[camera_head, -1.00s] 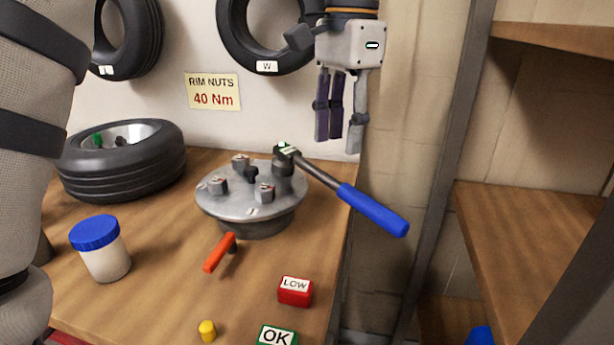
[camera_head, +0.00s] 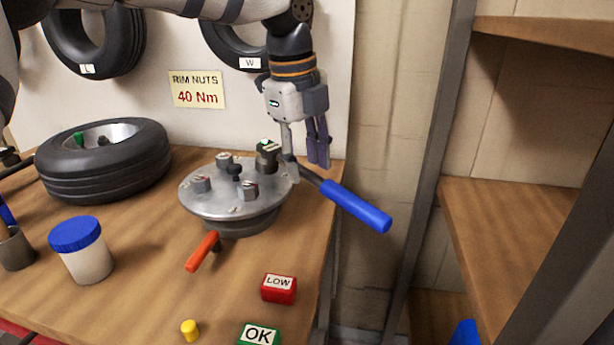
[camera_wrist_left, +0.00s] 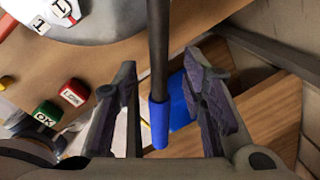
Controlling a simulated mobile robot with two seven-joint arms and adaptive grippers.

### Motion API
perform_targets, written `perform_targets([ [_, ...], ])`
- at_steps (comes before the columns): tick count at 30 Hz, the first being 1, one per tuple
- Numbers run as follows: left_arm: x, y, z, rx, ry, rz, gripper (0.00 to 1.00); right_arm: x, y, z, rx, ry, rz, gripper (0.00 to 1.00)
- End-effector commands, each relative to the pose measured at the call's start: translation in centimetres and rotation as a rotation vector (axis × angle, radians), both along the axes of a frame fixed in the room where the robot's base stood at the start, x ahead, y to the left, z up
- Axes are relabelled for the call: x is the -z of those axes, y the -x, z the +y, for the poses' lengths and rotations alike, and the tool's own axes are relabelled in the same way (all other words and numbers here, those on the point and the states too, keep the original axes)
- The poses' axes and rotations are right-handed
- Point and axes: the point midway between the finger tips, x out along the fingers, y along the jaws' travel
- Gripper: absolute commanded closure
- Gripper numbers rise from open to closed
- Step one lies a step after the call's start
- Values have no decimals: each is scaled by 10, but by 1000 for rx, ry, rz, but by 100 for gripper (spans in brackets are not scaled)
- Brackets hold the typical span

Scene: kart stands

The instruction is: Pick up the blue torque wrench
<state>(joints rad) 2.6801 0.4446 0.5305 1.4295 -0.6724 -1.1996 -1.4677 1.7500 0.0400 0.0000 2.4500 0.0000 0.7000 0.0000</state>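The blue torque wrench has a blue handle (camera_head: 356,206) and a dark shaft. Its head sits on a nut on the round grey fixture (camera_head: 235,207), and the handle sticks out past the bench's right edge. My left gripper (camera_head: 305,160) points down at the wrench's shaft. In the left wrist view my left gripper (camera_wrist_left: 168,95) is open, with the shaft and blue handle (camera_wrist_left: 159,122) between its two fingers. A gap shows on both sides, so the fingers are apart from the wrench. My right gripper is not in view.
A tyre (camera_head: 105,163), a blue-lidded jar (camera_head: 82,250), an orange lever (camera_head: 202,251), a red LOW block (camera_head: 279,288) and a green OK block (camera_head: 259,336) are on the bench. A metal post (camera_head: 432,150) and wooden shelves (camera_head: 520,235) stand to the right.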

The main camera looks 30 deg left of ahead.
Motion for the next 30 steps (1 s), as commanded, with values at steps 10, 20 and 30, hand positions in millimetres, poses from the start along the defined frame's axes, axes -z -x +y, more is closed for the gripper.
perform_targets([
  [10,29,-3,-1,0,-1,-3,62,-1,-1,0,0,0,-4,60],
  [20,28,-3,-1,0,-1,-3,100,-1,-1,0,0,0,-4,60],
  [30,24,-4,-1,0,-2,-5,100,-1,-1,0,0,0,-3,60],
])
